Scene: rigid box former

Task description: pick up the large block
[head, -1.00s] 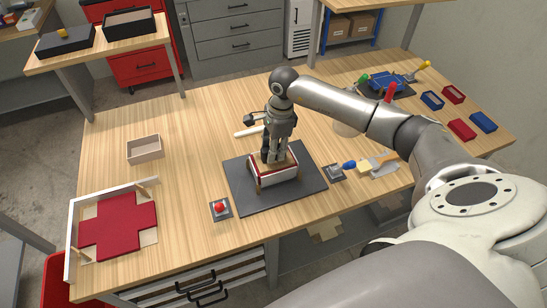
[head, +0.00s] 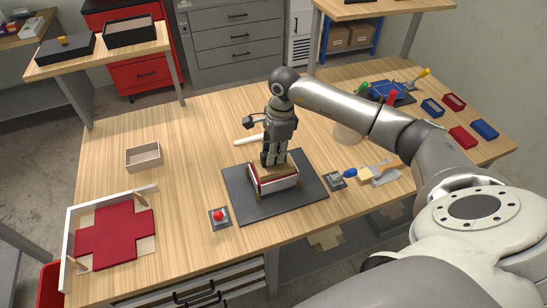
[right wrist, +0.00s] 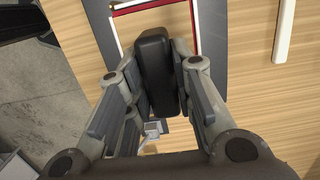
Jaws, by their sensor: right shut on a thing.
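My right gripper (head: 272,160) points straight down over the middle of the dark mat. In the right wrist view its fingers (right wrist: 158,98) are closed on both sides of a black, round-edged piece (right wrist: 154,60), which I take to be part of the large block. In the head view the gripper hides most of this piece. Below the gripper is a box (head: 277,185) with white walls and a red lining, on the dark mat (head: 242,204). I cannot tell whether the block touches the box. My left gripper is not in view.
A red button (head: 218,215) stands left of the mat. A red cross-shaped sheet (head: 113,235) lies in a white frame at the left. A small open wooden box (head: 143,157) is behind it. A blue-handled tool (head: 350,174) lies right of the mat.

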